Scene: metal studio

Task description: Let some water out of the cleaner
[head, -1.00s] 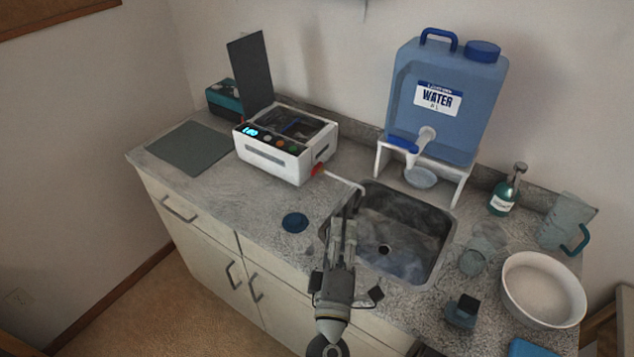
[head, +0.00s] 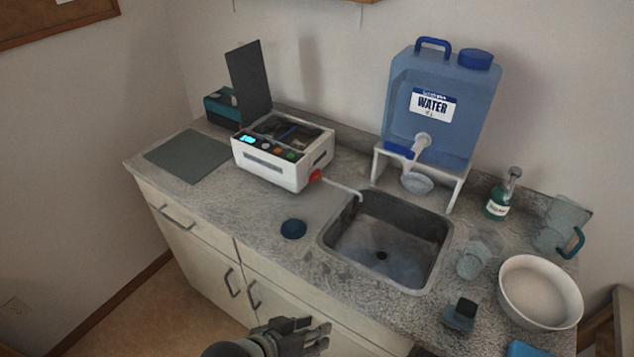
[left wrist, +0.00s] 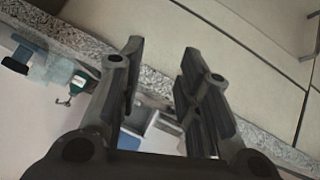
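The cleaner (head: 283,151) is a white box on the counter, left of the sink. Its dark lid (head: 249,83) stands up, and its front panel has a lit display and several buttons. A red drain valve (head: 315,176) sits low on its right side. A thin pale pipe (head: 342,187) runs from there to the edge of the sink (head: 385,240). No water flow can be made out. My left gripper (head: 322,336) is low in front of the cabinet, well away from the valve. In the left wrist view its fingers (left wrist: 163,62) are apart and empty. My right gripper is not seen.
A blue water container (head: 440,110) stands on a white stand behind the sink. A dark blue round thing (head: 293,228) lies before the cleaner. A soap bottle (head: 502,197), clear pitcher (head: 561,225) and white basin (head: 540,292) crowd the right. The counter's front left is mostly clear.

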